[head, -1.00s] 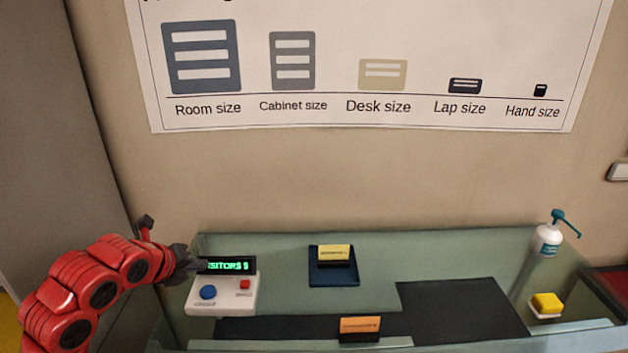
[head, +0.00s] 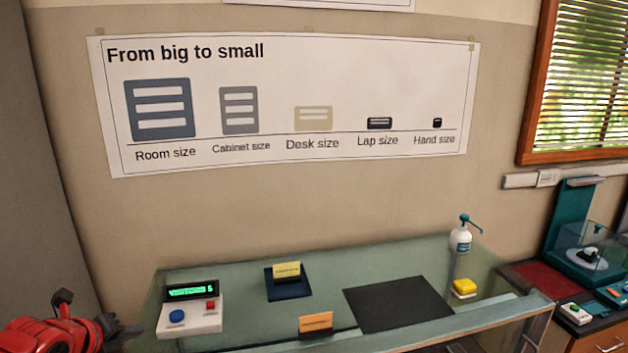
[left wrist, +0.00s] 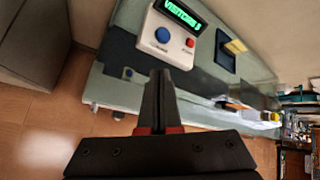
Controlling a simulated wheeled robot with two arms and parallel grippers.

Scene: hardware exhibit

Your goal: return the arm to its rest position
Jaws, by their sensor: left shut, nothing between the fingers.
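My left arm is red and shows at the lower left of the head view, with its dark left gripper (head: 122,330) at the picture's edge side of the table. In the left wrist view the left gripper's fingers (left wrist: 158,98) are closed together with nothing between them. The white counter box (head: 190,318) with a green lit display, a blue button and a red button stands to the right of the gripper, apart from it. It also shows in the left wrist view (left wrist: 172,45), beyond the fingertips. My right gripper is not in view.
Another counter with a teal device (head: 570,225) stands at the right.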

